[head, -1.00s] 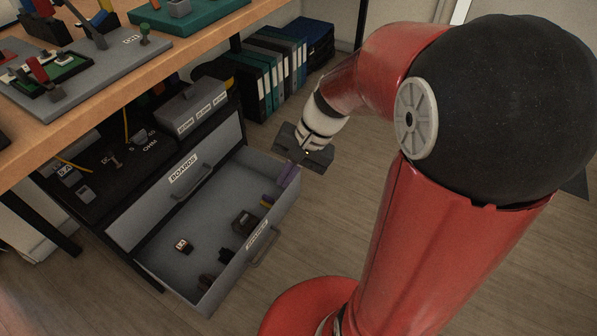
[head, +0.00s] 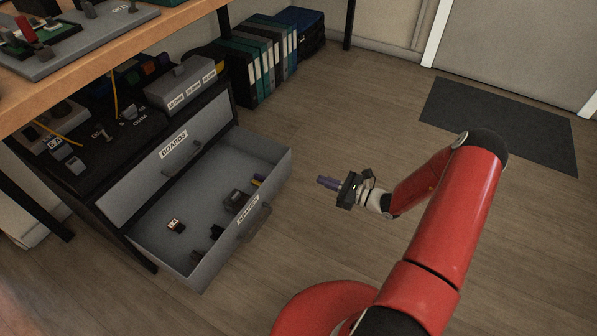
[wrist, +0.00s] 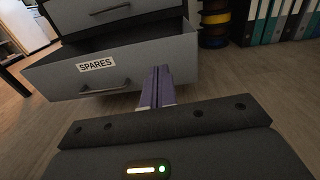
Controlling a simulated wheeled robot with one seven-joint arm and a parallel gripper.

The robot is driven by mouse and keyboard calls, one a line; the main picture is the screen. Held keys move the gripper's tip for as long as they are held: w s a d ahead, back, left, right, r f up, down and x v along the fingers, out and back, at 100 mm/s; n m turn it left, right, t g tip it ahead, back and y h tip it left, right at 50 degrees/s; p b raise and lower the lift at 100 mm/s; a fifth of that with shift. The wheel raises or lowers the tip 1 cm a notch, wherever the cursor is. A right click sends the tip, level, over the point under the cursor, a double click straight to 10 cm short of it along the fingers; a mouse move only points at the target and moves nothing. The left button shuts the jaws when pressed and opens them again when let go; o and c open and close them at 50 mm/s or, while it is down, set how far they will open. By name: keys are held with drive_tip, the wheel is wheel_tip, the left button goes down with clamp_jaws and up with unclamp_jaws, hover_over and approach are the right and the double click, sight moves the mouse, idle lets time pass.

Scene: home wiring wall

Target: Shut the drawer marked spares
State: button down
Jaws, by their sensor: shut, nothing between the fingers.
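The spares drawer (head: 217,252) is a grey drawer pulled well out of the dark cabinet, below the boards drawer. Its front with the SPARES label and bar handle shows in the wrist view (wrist: 140,72). Several small dark parts lie inside it. My gripper (head: 319,181) is out in front of the drawer, right of it in the head view, apart from it. Its purple fingers are together and empty, pointing toward the drawer. In the wrist view the fingers (wrist: 157,72) overlap the right part of the drawer front.
The boards drawer (head: 128,190) above looks shut. A wooden table (head: 120,45) overhangs the cabinet. Binders (head: 262,65) stand on the floor behind. A dark mat (head: 500,120) lies at the back right. The floor in front of the drawer is clear.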

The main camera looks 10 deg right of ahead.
drive_tip(key=b, duration=0.1)
approach(281, 163)
drive_tip(key=shift+m+t, duration=0.3)
drive_tip(key=shift+m, duration=0.1)
drive_tip(key=x, duration=0.7)
drive_tip(key=shift+s+a+f, duration=0.1)
drive_tip(key=shift+s, duration=0.1)
